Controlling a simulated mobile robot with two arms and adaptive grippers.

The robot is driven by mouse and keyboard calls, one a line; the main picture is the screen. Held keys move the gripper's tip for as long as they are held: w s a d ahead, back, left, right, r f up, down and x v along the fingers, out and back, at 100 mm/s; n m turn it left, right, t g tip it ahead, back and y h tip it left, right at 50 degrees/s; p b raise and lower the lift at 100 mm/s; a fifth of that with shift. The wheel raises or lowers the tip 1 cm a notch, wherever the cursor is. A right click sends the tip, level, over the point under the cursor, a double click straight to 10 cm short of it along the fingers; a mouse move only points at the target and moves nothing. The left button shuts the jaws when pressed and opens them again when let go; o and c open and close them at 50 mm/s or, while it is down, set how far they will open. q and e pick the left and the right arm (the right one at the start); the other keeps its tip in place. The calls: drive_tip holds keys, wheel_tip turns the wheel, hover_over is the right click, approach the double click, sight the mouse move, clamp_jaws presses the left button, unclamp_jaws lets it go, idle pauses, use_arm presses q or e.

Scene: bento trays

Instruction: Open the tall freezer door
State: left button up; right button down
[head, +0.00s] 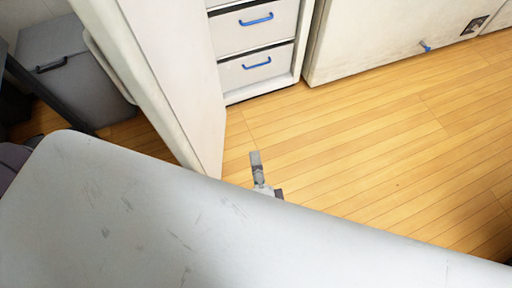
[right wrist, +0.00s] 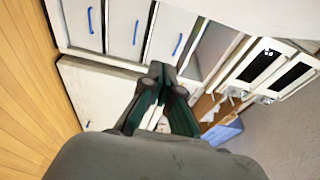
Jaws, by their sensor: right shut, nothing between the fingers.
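The tall white freezer door (head: 185,75) stands swung open in the head view, its edge facing me and its inner face to the right. Behind it the freezer's inside shows white drawers (head: 255,35) with blue handles. They also show in the right wrist view (right wrist: 125,25), turned sideways. My right gripper (head: 256,157) is small and partly hidden, right of the door's lower end and apart from it over the floor. In the right wrist view its dark fingers (right wrist: 163,72) are shut with nothing between them. My left gripper is not in view.
A white cabinet (head: 370,40) with a blue handle (head: 425,46) stands right of the drawers. A grey bin-like box (head: 65,65) stands left of the door. Wooden floor (head: 350,150) is clear at the right.

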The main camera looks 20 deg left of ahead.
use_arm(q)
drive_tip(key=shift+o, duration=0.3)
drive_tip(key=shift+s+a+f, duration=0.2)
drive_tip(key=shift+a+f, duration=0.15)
use_arm(e)
drive_tip(key=s, duration=0.6)
drive_tip(key=shift+s+a, duration=0.25)
drive_tip(key=shift+a, duration=0.15)
